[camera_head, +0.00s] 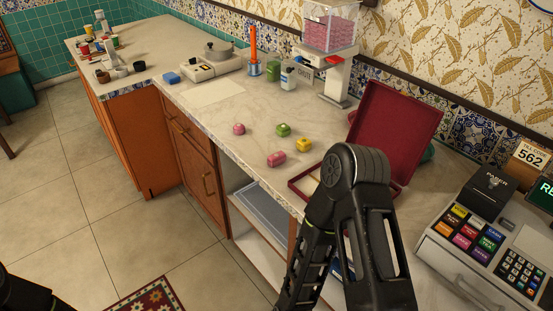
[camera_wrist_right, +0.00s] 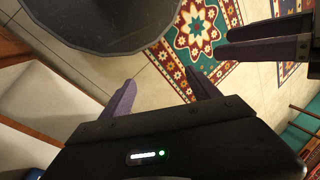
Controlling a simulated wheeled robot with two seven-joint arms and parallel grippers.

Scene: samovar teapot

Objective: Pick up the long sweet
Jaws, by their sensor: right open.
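The long sweet (camera_head: 276,159) is a pink, elongated piece lying on the pale counter, left of the open red box (camera_head: 394,130). A round pink sweet (camera_head: 239,129), a green sweet (camera_head: 283,130) and a yellow sweet (camera_head: 303,145) lie around it, apart from it. In the right wrist view my right gripper (camera_wrist_right: 160,76) is open and empty, with its purple fingers wide apart over the floor. No sweet shows there. Purple fingers, seemingly of my left gripper (camera_wrist_right: 262,38), show at the right edge; their opening is unclear.
My right arm hides part of the box and the counter's front edge. A cash register (camera_head: 490,240) stands at right.

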